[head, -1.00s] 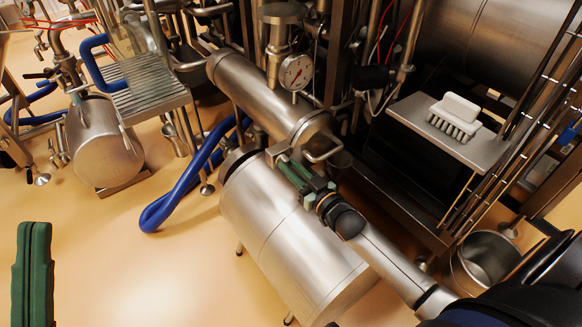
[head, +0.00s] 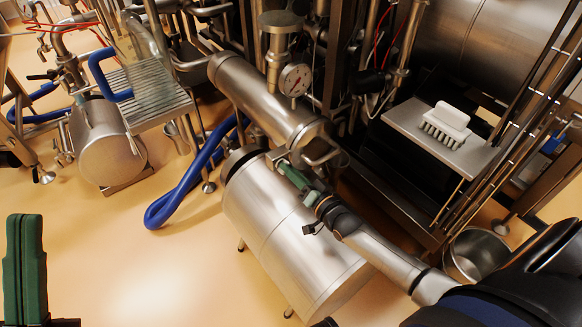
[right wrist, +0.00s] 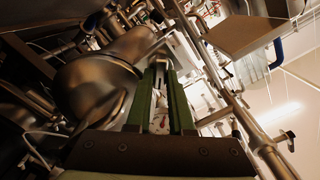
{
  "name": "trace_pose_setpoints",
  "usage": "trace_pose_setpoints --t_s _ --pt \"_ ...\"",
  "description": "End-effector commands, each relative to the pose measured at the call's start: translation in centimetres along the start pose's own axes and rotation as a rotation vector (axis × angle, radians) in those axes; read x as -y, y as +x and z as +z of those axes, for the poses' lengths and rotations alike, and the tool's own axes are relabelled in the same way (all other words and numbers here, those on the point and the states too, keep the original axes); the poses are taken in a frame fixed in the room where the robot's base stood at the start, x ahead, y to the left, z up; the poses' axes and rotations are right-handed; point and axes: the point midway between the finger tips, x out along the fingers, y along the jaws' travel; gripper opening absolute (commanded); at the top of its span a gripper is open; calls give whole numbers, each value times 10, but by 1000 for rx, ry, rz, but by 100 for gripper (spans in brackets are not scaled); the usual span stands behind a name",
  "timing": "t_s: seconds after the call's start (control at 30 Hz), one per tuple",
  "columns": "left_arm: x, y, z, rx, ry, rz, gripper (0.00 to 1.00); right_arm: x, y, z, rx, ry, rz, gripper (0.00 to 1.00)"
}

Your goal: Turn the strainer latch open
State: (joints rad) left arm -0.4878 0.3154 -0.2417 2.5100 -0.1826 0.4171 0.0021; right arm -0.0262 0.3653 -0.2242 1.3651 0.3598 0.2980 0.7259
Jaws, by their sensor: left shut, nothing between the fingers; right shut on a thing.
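The strainer is the slanted steel cylinder (head: 250,95) in the middle of the head view, with a bent bar handle (head: 322,152) at its lower end. My right gripper (head: 285,170) has its green fingers at this lower end, just left of the bar handle. In the right wrist view its fingers (right wrist: 160,68) are closed around a small metal piece, the strainer latch; the fingers hide most of it, so its angle is unclear. The rounded strainer end (right wrist: 90,88) lies to the left there. My left gripper (head: 24,218) is shut and empty over the floor at lower left.
A large steel tank (head: 290,240) lies under my right arm. A dial gauge (head: 295,80) stands above the strainer. A white brush (head: 446,122) rests on a shelf (head: 468,152) at right; a steel bucket (head: 478,255) stands below. A blue hose (head: 185,190) curves on the floor.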

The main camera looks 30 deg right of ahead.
Motion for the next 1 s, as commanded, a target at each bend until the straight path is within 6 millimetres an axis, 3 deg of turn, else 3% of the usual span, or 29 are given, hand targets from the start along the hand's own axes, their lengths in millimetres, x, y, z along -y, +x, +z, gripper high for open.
trace_pose_setpoints --t_s 0.6,1.0 --pt "4 1 0 0 3 -19 0 -3 0 2 3 572 1 0" --pt "0 -3 4 8 -8 -12 0 -4 0 3 2 808 1 0"
